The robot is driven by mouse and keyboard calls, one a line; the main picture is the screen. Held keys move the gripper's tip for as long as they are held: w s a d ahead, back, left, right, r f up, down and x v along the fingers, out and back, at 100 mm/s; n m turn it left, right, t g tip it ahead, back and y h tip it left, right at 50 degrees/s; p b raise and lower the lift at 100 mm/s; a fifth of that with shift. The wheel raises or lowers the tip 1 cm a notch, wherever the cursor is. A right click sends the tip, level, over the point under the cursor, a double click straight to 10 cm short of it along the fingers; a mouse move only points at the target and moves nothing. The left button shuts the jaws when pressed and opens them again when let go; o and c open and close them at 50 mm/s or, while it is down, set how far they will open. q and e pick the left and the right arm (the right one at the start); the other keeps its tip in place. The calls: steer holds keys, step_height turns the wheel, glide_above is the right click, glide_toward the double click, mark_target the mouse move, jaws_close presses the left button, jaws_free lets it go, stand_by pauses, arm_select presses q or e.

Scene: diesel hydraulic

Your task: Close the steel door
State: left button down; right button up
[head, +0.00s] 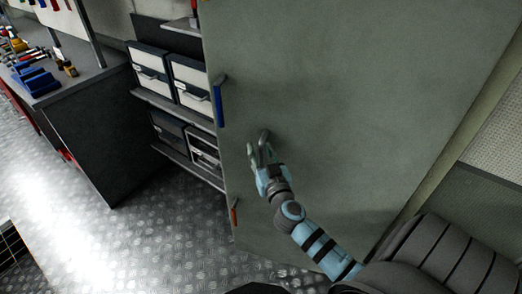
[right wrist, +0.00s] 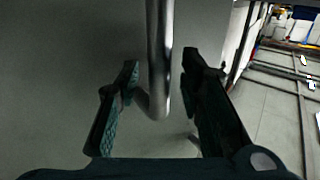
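The steel door (head: 370,100) is a large grey-green panel filling the middle and right of the head view. It stands open, with shelves showing past its left edge. My right gripper (head: 260,157) is close to the door's face, near its left edge. In the right wrist view, a vertical metal bar handle (right wrist: 159,45) runs between the two fingers of the right gripper (right wrist: 160,72). The fingers are open, with a gap on each side of the bar. My left gripper is not in view.
A blue piece (head: 218,104) and an orange piece (head: 234,214) sit on the door's left edge. Shelves hold pale drawer bins (head: 150,68). A dark workbench (head: 95,125) with tools stands at the left. The diamond-plate floor (head: 120,240) between is clear.

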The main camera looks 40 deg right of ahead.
steer(key=shift+s, duration=0.1)
jaws_close()
steer(key=w+d+m+g+h+b, duration=0.1)
steer(key=w+d+m+h+b, duration=0.1)
steer(key=w+d+b, duration=0.2)
steer(key=w+d+m+g+h+b, duration=0.1)
steer(key=w+d+g+h+b, duration=0.1)
steer(key=d, duration=0.7)
steer(key=shift+w+r+m+h+b, duration=0.35)
steer(key=shift+w+h+b, duration=0.25)
steer(key=shift+w+b, duration=0.85)
